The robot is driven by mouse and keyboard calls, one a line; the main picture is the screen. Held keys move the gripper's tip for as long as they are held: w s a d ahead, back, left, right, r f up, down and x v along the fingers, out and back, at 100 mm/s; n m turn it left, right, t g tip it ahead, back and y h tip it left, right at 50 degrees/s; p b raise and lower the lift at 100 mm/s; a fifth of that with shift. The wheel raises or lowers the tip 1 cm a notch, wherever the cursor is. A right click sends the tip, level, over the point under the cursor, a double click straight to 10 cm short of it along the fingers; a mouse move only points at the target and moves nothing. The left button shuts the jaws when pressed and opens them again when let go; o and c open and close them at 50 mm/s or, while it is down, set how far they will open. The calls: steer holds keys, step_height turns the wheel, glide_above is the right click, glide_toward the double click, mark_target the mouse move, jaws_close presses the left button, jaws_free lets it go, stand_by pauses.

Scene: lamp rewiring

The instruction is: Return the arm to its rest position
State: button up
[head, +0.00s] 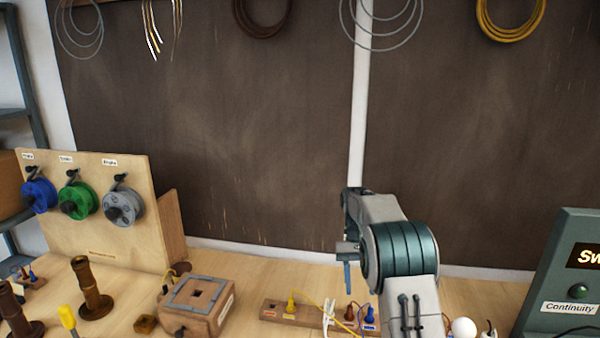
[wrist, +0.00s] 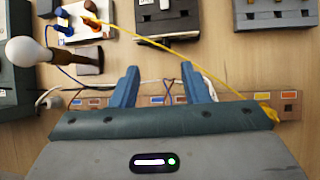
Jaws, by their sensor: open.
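My gripper (wrist: 160,86) is open and empty in the wrist view, its two blue fingers apart above the bench. In the head view my gripper (head: 347,272) hangs from the arm at right of centre, pointing down over the bench, partly hidden by the wrist. Below it is a wooden terminal strip (head: 272,311) with yellow, red and blue plugs. The strip also shows in the wrist view (wrist: 288,104), behind the fingers. A yellow wire (wrist: 185,61) and a blue wire (wrist: 62,66) run across the bench. A white bulb (wrist: 26,52) is at the left in the wrist view.
A wooden spool rack (head: 95,235) with blue, green and grey spools stands at left. A wooden box (head: 200,303), turned brown posts (head: 91,290) and a yellow-handled tool (head: 67,317) sit on the bench. A green continuity panel (head: 570,265) stands at right. Wire coils hang on the dark backboard (head: 270,130).

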steer(key=s+r+t, duration=0.3)
steer(key=s+r, duration=0.4)
steer(key=s+f+n+t+b, duration=0.2)
steer(key=s+t, duration=0.5)
steer(key=s, duration=1.6)
steer(key=shift+n+b, duration=0.3)
steer(key=shift+b, duration=0.05)
steer(key=shift+a+f, duration=0.1)
steer(key=shift+c, duration=0.5)
steer(key=shift+w+a, duration=0.1)
